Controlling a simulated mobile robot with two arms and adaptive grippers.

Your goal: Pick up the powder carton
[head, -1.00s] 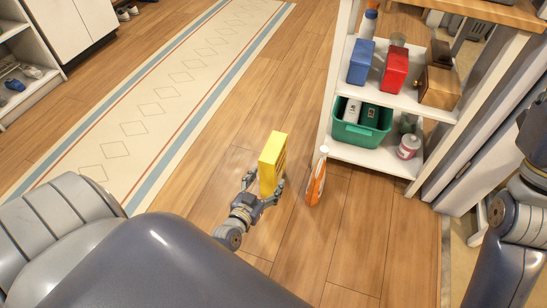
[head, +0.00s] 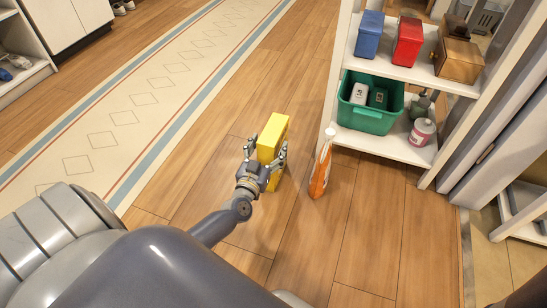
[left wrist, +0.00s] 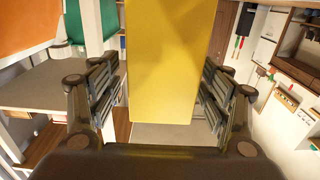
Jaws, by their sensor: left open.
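A tall yellow carton (head: 272,138), the likely powder carton, appears to stand upright on the floor. My left gripper (head: 266,155) is open, with one finger on each side of the carton. In the left wrist view the carton (left wrist: 170,60) fills the middle between the open fingers, with a visible gap to the left finger pads and a narrower one to the right. The carton's lower part is partly hidden by the gripper in the head view. My right gripper is not in view.
An orange spray bottle (head: 321,168) with a white top stands on the floor just right of the carton. A white shelf (head: 398,146) behind it holds a green bin (head: 366,118), blue box (head: 369,35), red box (head: 407,42) and wooden box (head: 459,55). Floor left of the carton is clear.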

